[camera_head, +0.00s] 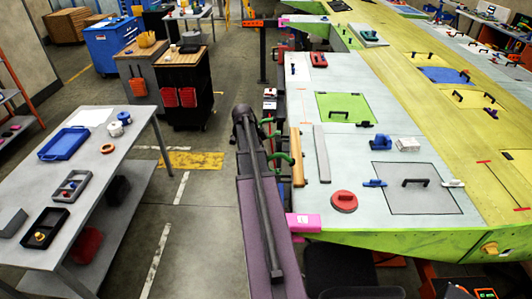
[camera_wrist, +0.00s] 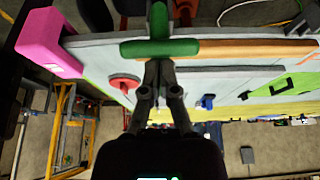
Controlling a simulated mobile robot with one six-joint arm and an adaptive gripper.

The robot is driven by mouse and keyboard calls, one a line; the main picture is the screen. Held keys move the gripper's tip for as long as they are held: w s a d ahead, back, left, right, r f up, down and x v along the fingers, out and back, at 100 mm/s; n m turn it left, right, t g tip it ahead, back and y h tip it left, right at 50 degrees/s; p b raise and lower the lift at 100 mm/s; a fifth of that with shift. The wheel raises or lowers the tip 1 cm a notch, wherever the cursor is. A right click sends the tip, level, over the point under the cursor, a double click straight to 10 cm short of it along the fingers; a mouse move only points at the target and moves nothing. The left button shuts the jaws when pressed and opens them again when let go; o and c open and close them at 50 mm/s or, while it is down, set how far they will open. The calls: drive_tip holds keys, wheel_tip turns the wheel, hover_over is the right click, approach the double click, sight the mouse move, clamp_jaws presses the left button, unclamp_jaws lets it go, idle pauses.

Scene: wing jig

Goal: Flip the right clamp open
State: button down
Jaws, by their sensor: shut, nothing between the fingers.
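A green clamp (camera_wrist: 160,47) lies straight ahead of my gripper in the wrist view, at the panel's edge. Its long green handle runs sideways along the edge, beside an orange bar (camera_wrist: 255,46). My gripper (camera_wrist: 158,68) is shut and empty, with its fingertips at the middle of the handle; I cannot tell whether they touch.
A pink block (camera_wrist: 48,42) sits at the panel corner, left of the clamp in the wrist view. A red round piece (camera_head: 344,201) and blue and black handles lie on the wing panel (camera_head: 350,150). A grey table (camera_head: 105,185) stands left, beyond a clear strip of floor.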

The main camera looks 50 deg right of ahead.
drive_tip(key=w+a+f+b, duration=0.4)
drive_tip(key=w+f+b, duration=0.1)
drive_tip(key=f+b, duration=0.4)
drive_tip(key=shift+w+a+f, duration=0.15)
drive_tip(key=shift+w+a, duration=0.05)
drive_tip(key=shift+w, duration=0.1)
drive_tip(key=shift+s, duration=0.1)
idle(0.4)
drive_tip(key=w+a+r+p, duration=0.5)
drive_tip(key=w+a, duration=0.1)
drive_tip(key=w, duration=0.2)
drive_tip(key=shift+w+r+p, duration=0.25)
drive_tip(key=shift+r+p, duration=0.05)
idle(0.7)
idle(0.5)
